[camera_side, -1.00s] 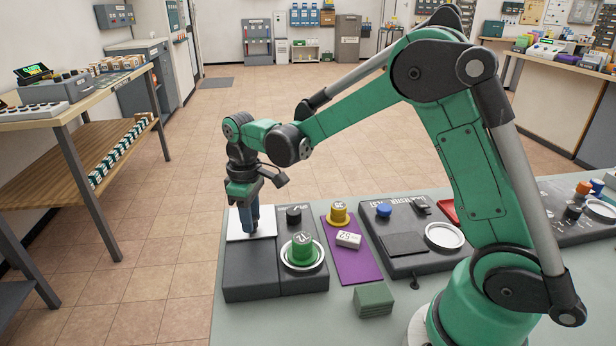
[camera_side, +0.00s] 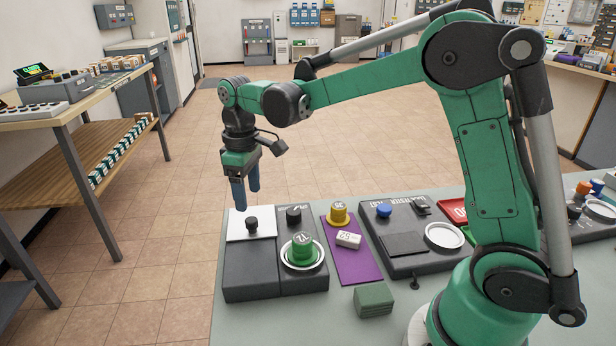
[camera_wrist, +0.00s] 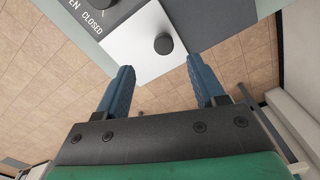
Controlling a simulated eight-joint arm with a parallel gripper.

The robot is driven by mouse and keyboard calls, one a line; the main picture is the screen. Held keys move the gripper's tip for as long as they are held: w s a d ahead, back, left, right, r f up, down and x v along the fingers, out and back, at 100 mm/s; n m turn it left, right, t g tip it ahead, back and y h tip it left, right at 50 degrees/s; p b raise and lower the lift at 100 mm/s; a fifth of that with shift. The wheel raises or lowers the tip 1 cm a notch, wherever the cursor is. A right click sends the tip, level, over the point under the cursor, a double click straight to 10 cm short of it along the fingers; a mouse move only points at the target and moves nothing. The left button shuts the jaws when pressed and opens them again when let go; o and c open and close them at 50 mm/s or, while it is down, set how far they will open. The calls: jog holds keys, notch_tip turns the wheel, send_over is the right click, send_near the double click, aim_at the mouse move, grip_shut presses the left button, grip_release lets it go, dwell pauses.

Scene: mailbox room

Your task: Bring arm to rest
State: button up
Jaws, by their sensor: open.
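My gripper (camera_side: 246,202) has blue fingers and is open and empty. It hangs pointing down above the far left part of the dark panel, over a white plate (camera_side: 236,232) with a small black knob (camera_side: 252,225). In the wrist view the two fingers (camera_wrist: 155,92) stand well apart, and the black knob (camera_wrist: 164,43) on the white plate (camera_wrist: 134,40) lies beyond them, apart from both. The lettering "CLOSED" shows beside the plate there. My green arm reaches from the right across the table.
Beside the plate, a green piece (camera_side: 302,247) marked 12 sits in a white ring. A purple mat (camera_side: 352,265) holds a yellow knob-shaped piece (camera_side: 339,213) and a white block (camera_side: 348,240). A green block (camera_side: 373,300) is at the front. A tester panel (camera_side: 403,265) stands right. Air above the table's left is free.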

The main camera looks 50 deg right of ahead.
jog(key=shift+r, duration=0.15)
jog(key=shift+s+r, duration=0.15)
jog(key=shift+s, duration=0.1)
jog(key=s+r+m+t, duration=0.1)
jog(key=s+t, duration=0.1)
jog(key=s, duration=0.1)
jog(key=s+m+t, duration=0.1)
jog(key=s+t, duration=0.1)
jog(key=s, duration=0.2)
jog(key=s+r+m+t, duration=0.1)
jog(key=s+m+t, duration=0.1)
jog(key=s, duration=0.1)
jog(key=shift+s+a+r, duration=0.35)
jog(key=shift+a, duration=0.05)
jog(key=shift+s+f+m+t, duration=0.3)
jog(key=shift+s+t, duration=0.1)
jog(key=shift+t, duration=0.2)
